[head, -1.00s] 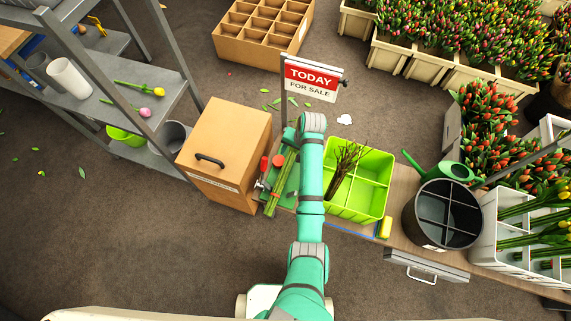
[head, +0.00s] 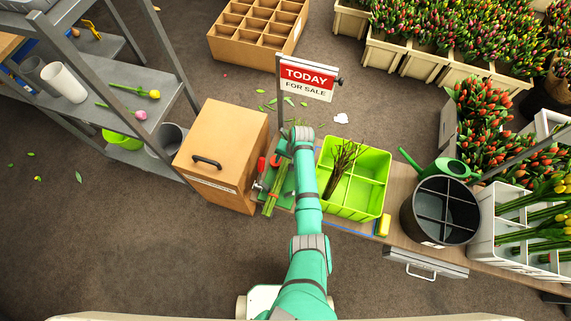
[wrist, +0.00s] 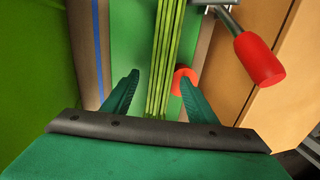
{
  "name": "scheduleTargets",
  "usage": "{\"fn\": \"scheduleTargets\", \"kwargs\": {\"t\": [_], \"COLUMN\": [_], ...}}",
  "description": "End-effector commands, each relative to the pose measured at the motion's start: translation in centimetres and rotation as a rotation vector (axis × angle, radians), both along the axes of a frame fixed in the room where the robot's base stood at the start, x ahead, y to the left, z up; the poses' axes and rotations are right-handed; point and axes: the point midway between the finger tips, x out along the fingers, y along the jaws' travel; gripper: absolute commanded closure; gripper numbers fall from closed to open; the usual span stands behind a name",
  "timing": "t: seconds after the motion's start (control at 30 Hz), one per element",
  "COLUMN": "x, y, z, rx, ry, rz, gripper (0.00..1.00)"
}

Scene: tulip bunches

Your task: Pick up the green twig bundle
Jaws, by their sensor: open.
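The green twig bundle (head: 272,196) lies on a green board at the left end of the wooden bench, beside the cardboard box. In the wrist view the bundle (wrist: 167,52) runs lengthwise up the middle, over the green board (wrist: 127,40). My gripper (wrist: 160,88) is open, with one finger on each side of the bundle in the picture. Neither finger visibly touches it, and the height gap is hard to judge. The bundle's near end is hidden behind my gripper body. In the head view my wrist hides much of the gripper.
A red-handled tool (wrist: 258,58) and a round red part (wrist: 184,80) are close by on the bundle's right. A tan box (head: 225,150) stands to the left in the head view. A lime divided bin (head: 365,190) holding brown twigs stands to the right.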

Motion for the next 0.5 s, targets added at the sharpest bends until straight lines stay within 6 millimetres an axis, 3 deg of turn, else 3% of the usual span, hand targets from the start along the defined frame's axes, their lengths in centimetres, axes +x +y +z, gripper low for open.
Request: {"fn": "scheduleTargets", "kwargs": {"t": [0.27,0.5], "x": [0.02,0.01], "y": [0.13,0.13], "z": [-0.42,-0.4], "rx": [0.001,0.001], "ry": [0.0,0.0], "rz": [0.0,0.0], "gripper": [0.47,0.98]}}
